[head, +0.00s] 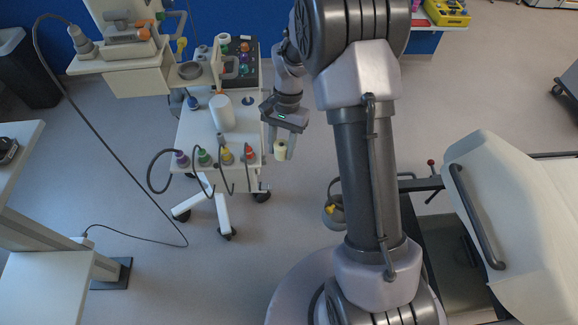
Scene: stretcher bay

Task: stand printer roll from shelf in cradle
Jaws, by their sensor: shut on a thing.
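My gripper (280,150) points down just right of the white cart's near right corner. It is shut on a small cream cylinder, which looks like the printer roll (281,147), and holds it upright between the fingers. The floor shows around it, so it is clear of the cart top. On the white cart (193,128), a small dark round piece with a post (247,100) stands near the right edge. I cannot tell which is the cradle.
A larger white cylinder (222,112) stands on the cart. Several coloured connectors with hoses (204,157) line its front edge. A black tray with coloured knobs (244,62) lies behind. A stretcher (520,215) is at right. A pale shelf unit (45,280) is at left.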

